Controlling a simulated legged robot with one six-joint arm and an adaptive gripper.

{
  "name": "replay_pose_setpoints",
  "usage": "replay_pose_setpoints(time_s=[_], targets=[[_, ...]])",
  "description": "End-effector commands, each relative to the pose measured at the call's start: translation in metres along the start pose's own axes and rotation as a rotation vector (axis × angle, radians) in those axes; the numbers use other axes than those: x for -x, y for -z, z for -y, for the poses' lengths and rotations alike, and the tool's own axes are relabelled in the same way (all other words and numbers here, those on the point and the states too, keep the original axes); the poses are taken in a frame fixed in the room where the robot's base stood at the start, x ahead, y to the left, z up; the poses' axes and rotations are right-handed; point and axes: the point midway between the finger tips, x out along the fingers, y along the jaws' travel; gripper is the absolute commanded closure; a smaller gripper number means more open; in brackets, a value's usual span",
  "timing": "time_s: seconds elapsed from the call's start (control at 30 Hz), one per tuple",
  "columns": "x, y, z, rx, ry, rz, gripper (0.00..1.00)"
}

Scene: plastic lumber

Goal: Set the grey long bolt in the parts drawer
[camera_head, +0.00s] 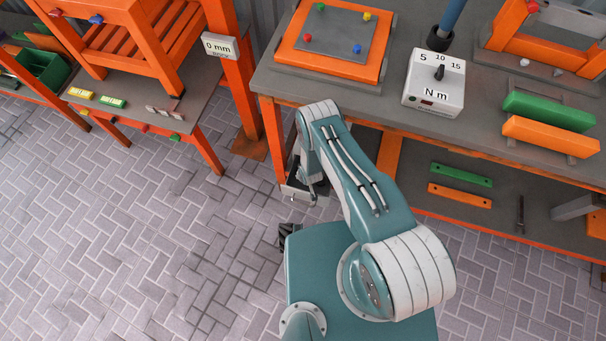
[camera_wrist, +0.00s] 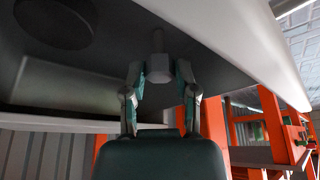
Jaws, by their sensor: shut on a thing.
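My gripper (camera_wrist: 158,76) is shut on the grey long bolt (camera_wrist: 157,66) in the wrist view. Its two fingers close on the sides of the hexagonal head, and the shank points away from the palm toward a grey surface. That surface appears to be the inside of the parts drawer, with a pale rim (camera_wrist: 235,38). I cannot tell whether the bolt touches it. In the head view a pale edge of the drawer (camera_head: 299,193) shows low beside the bench's left leg. My arm hides most of the gripper there, and the bolt is not clear.
A dark round shape (camera_wrist: 55,22) lies in the grey surface. The bench (camera_head: 268,78) holds a torque box (camera_head: 434,82) and green and orange bars. Its lower shelf carries a green strip (camera_head: 461,174) and a dark bolt-like piece (camera_head: 521,214). Paved floor (camera_head: 120,230) is clear at left.

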Motion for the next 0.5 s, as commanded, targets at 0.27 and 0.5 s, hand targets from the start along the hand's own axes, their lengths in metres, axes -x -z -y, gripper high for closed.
replay_pose_setpoints(time_s=[0.27,0.5], targets=[[-0.0080,-0.0064,0.0053,-0.006,0.001,-0.007,0.27],[-0.0087,-0.0062,0.0059,-0.007,0.000,-0.006,0.27]])
